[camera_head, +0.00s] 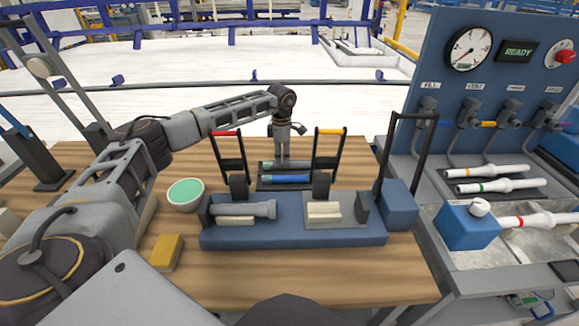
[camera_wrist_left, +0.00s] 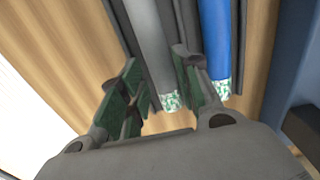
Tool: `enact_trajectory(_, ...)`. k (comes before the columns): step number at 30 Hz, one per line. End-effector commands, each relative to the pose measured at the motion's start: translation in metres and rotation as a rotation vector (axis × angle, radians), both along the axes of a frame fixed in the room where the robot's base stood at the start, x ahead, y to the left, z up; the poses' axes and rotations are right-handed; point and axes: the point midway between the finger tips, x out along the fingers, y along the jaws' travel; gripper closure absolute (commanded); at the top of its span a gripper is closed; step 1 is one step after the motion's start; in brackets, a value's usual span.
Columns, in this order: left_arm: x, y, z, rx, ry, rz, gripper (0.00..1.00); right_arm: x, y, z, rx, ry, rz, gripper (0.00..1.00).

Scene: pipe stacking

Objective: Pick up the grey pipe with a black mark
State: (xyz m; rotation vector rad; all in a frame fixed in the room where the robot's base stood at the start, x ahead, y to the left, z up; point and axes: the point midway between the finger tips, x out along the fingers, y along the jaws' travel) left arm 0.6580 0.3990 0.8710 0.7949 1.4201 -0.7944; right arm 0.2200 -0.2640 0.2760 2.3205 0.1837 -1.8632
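A grey pipe (camera_head: 272,164) lies in a dark tray (camera_head: 262,187) behind the blue fixture, beside a blue pipe (camera_head: 286,179). In the left wrist view the grey pipe (camera_wrist_left: 150,40) and the blue pipe (camera_wrist_left: 215,45) have green-and-white speckled ends. My left gripper (camera_head: 282,158) points down over the tray. In its wrist view the fingers (camera_wrist_left: 160,88) are apart, with the grey pipe's end lined up between them; contact cannot be told. Another grey pipe (camera_head: 243,209) with a wider end lies in the blue fixture. I cannot make out a black mark on either. My right gripper is not in view.
The blue fixture (camera_head: 290,236) stands in front of the tray. Red-topped (camera_head: 226,134) and yellow-topped (camera_head: 330,131) frames stand upright on either side of my left gripper. A green-filled bowl (camera_head: 186,194) and a yellow block (camera_head: 167,251) are left. A gauge panel (camera_head: 430,60) stands right.

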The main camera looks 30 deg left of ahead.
Motion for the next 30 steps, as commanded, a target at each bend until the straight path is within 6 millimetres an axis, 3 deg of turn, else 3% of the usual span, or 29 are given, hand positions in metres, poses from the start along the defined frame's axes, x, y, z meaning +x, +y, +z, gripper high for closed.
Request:
enact_trajectory(9,-0.002,0.004,-0.033,-0.001,0.001,0.0,0.67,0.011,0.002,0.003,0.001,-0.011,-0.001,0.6)
enact_trajectory(16,-0.002,0.004,-0.037,-0.001,0.001,0.0,0.67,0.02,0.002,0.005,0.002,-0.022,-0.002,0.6)
enact_trajectory(25,-0.002,0.004,-0.036,-0.001,0.001,0.0,0.67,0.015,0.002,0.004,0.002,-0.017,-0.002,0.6)
enact_trajectory(30,-0.002,0.004,-0.036,-0.001,0.001,0.0,0.86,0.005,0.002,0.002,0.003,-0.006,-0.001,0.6)
